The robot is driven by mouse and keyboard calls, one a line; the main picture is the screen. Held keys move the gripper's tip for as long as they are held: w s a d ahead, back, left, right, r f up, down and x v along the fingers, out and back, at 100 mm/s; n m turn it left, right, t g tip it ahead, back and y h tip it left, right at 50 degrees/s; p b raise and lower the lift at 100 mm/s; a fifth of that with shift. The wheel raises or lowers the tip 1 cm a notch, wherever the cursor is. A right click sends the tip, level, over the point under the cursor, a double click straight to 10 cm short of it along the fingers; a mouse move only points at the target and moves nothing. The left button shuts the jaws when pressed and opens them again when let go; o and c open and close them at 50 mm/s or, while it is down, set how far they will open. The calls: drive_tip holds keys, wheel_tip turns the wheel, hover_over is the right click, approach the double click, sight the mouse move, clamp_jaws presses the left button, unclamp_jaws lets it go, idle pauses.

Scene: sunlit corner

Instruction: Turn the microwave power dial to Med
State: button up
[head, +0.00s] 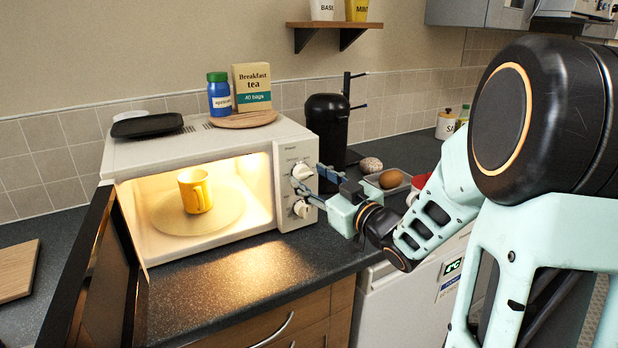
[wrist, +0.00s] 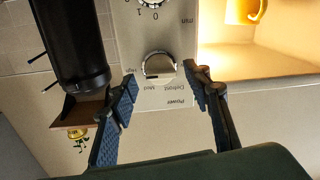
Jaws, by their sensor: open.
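The microwave (head: 200,150) stands on the counter with its door (head: 97,270) open and its inside lit.
A yellow mug (head: 195,191) sits on the turntable inside. A blue jar (head: 219,96), tea box (head: 252,88) and black dish (head: 147,126) are on top. The open door juts forward at left.

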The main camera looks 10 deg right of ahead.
drive_tip(key=shift+w+a, duration=0.3)
drive_tip(key=shift+w, duration=0.3)
drive_tip(key=c, duration=1.1)
